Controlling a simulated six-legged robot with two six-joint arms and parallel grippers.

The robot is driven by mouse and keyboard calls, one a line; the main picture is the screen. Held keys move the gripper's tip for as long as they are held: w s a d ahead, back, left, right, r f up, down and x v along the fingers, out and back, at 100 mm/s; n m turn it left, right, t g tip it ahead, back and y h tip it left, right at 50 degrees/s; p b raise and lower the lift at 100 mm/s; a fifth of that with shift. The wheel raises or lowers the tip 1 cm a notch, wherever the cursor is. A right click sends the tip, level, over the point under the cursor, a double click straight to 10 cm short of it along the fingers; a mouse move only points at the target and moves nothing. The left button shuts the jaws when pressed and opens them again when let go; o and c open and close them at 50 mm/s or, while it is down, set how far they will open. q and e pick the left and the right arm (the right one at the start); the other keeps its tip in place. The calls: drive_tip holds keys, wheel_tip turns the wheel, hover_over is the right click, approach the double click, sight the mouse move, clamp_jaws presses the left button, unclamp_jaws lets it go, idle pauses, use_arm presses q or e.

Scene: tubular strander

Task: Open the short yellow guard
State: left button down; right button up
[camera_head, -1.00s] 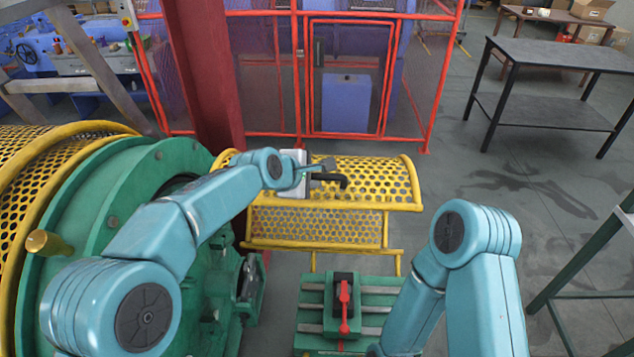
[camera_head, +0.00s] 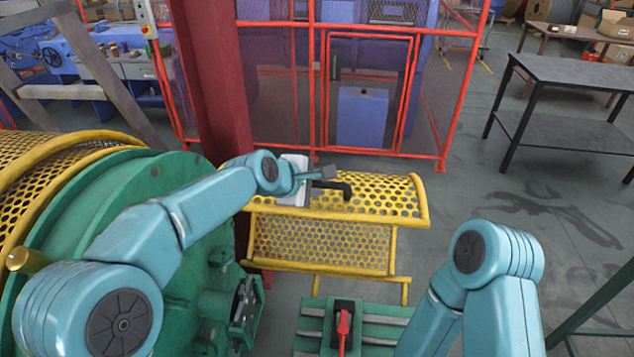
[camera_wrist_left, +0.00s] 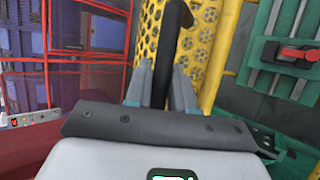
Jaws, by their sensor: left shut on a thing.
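The short yellow guard (camera_head: 385,196) is a curved perforated cover in the middle of the head view, with a black handle (camera_head: 334,189) at its left part. My left gripper (camera_head: 318,181) is shut on that handle. In the left wrist view, the fingers (camera_wrist_left: 160,88) stand on both sides of the black handle (camera_wrist_left: 172,35), with the yellow mesh (camera_wrist_left: 200,50) behind. A flat yellow mesh panel (camera_head: 320,246) shows below the guard's front edge. My right arm is at the lower right; its gripper is out of view.
A green drum housing (camera_head: 95,215) stands at the left. A red column (camera_head: 207,80) and red fence (camera_head: 385,158) are behind the guard. A green base with a red-handled clamp (camera_head: 343,325) lies in front. A dark table (camera_head: 580,80) stands back right, with open floor before it.

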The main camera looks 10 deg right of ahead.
use_arm(q)
drive_tip(key=c, duration=1.3)
unclamp_jaws()
drive_tip(key=shift+o, duration=1.2)
drive_tip(key=shift+s+r, duration=0.1)
drive_tip(key=shift+s, duration=0.1)
drive_tip(key=shift+a+r, duration=0.1)
drive_tip(key=b+v, duration=0.3)
drive_tip(key=v, duration=1.3)
drive_tip(key=shift+a, duration=0.1)
